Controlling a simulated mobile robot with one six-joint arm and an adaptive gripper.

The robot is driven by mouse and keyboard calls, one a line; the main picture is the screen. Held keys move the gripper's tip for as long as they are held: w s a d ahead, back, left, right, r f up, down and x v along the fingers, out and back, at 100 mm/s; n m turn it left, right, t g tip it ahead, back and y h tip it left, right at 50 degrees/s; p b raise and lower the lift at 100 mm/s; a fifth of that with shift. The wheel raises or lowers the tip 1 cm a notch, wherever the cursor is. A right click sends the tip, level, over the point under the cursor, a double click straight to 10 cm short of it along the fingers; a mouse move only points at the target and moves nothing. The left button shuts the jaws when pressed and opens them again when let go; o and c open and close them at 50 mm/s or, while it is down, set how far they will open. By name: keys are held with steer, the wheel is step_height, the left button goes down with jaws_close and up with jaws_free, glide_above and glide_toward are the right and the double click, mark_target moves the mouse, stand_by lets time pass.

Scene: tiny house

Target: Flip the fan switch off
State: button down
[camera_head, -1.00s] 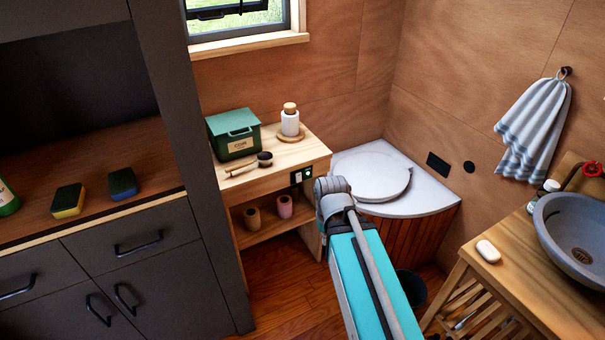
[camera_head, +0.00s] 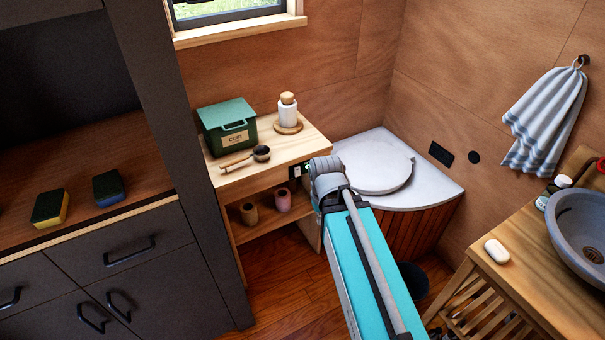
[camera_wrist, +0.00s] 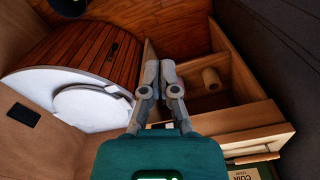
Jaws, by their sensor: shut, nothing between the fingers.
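The small black switch panel with a white rocker (camera_head: 296,172) is on the front edge of the wooden shelf unit (camera_head: 255,180), below its top at the right end. My arm's end covers its right part in the head view. The green light seen there earlier is hidden or unlit; I cannot tell which. My gripper (camera_wrist: 160,64) shows in the wrist view with its two grey fingers together and nothing between them. It points toward the shelf unit's open side (camera_wrist: 235,115).
On the shelf top are a green box (camera_head: 228,125), a scoop (camera_head: 245,158) and a white bottle (camera_head: 288,110). The round-lidded toilet (camera_head: 375,168) is right of my arm. A grey cabinet (camera_head: 120,260) stands left; a washstand (camera_head: 500,270) right.

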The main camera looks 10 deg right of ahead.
mark_target(301, 174)
steer(key=w+d+n+t+y, duration=0.1)
steer(key=w+d+n+t, duration=0.1)
steer(key=w+n, duration=1.9)
steer(key=shift+w+n+t+b, duration=0.3)
steer(key=shift+w+t+b, duration=0.15)
steer(key=shift+w+t, duration=0.3)
steer(key=shift+w+a+f, duration=0.1)
steer(key=shift+w+a+f+b, duration=0.35)
steer(key=shift+w+f+b, duration=0.75)
steer(key=shift+f+b, duration=0.55)
steer(key=shift+w+a+f+b, duration=0.4)
steer(key=shift+w+f+b, duration=0.75)
steer(key=shift+f+b, duration=0.5)
steer(key=shift+w+a+f+b, duration=0.35)
steer(key=shift+w+f+b, duration=0.75)
steer(key=shift+f+b, duration=0.55)
